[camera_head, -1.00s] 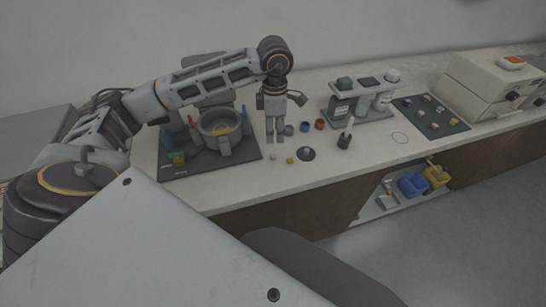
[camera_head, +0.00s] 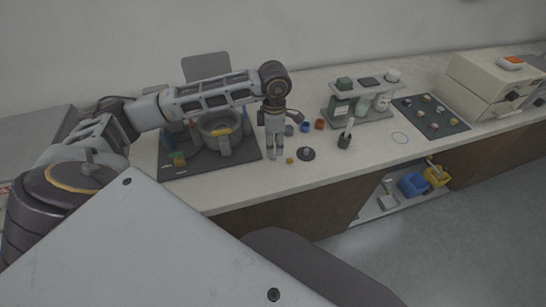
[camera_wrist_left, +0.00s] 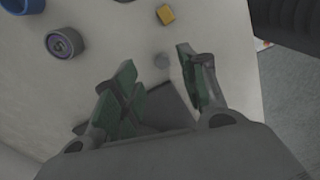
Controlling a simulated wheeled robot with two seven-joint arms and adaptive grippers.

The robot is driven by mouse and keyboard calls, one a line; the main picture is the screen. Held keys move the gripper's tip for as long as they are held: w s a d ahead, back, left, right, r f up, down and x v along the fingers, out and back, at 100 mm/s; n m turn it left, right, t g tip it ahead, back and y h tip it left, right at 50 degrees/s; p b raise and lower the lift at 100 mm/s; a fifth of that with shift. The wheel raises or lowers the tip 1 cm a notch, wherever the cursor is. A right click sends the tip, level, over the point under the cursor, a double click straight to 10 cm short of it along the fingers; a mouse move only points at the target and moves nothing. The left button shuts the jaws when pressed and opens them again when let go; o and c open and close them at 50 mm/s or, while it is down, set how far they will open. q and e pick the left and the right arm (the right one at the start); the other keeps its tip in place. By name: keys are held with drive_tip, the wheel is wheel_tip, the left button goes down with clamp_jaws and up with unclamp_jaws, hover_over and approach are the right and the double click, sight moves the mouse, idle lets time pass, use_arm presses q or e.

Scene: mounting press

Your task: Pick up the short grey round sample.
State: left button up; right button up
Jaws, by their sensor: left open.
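I cannot tell how high the fingertips are above the bench. My right gripper is not in view.
A small yellow block (camera_wrist_left: 166,15) and a grey round cup (camera_wrist_left: 66,43) lie close by. The mounting press (camera_head: 222,130) on its dark base is left of the gripper. A dark disc (camera_head: 306,154), a dark holder (camera_head: 344,141) and a bottle rack (camera_head: 360,116) stand right.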

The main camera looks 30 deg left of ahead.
use_arm(q)
drive_tip(key=f, duration=0.3)
drive_tip(key=shift+s+f, duration=0.25)
drive_tip(key=shift+s, duration=0.05)
drive_tip(key=shift+a+f, duration=0.1)
drive_tip(key=shift+f, duration=0.4)
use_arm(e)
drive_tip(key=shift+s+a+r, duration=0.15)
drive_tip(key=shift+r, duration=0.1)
use_arm(q)
drive_tip(key=shift+c, duration=0.4)
